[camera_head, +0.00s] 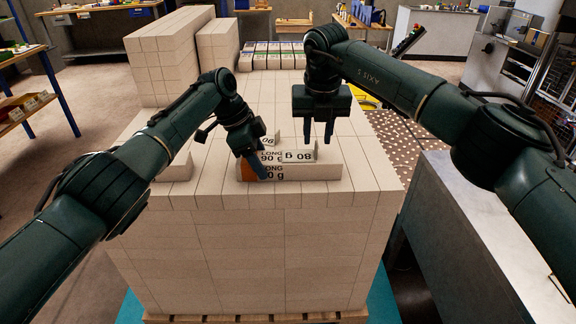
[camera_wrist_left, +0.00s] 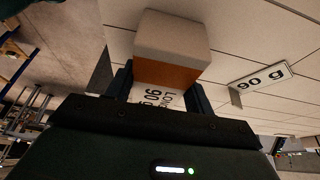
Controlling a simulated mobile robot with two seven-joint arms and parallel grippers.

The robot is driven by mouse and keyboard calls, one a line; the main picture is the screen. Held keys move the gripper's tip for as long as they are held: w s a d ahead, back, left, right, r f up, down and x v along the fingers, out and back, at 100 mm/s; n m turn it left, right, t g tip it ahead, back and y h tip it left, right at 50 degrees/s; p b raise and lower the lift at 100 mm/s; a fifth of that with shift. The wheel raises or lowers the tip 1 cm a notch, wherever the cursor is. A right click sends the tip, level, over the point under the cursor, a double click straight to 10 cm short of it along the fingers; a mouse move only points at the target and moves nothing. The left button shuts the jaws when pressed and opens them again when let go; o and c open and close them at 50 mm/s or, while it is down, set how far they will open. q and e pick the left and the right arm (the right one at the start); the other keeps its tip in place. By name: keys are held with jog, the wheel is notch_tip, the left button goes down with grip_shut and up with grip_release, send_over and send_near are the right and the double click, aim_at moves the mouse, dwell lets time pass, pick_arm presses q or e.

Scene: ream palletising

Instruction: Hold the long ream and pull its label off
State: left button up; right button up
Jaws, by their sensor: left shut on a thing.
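The long ream (camera_head: 318,173) lies on the near part of the stack top, pale with an orange patch near its left end. Its white label (camera_head: 270,169) reads "LONG" with a partly covered weight. My left gripper (camera_head: 256,168) straddles the ream's left part and is shut on it. In the left wrist view the ream (camera_wrist_left: 172,38) passes between the fingers, with orange and printed white label faces towards the palm. My right gripper (camera_head: 318,140) points down with its fingers apart, above and behind the ream, close to an "80 g" sign (camera_head: 299,155).
A "90" sign (camera_head: 268,140) stands behind the ream; a "90 g" sign (camera_wrist_left: 262,78) shows in the left wrist view. Taller stacks (camera_head: 165,60) rise at the back left. Several labelled reams (camera_head: 272,55) lie at the back. A grey bench (camera_head: 480,240) stands at right.

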jog(key=shift+w+f, duration=0.15)
jog(key=shift+f, duration=1.15)
jog(key=shift+c, duration=0.4)
grip_shut()
jog(key=shift+r, duration=0.25)
jog(key=shift+r, duration=2)
jog(key=shift+r, duration=0.15)
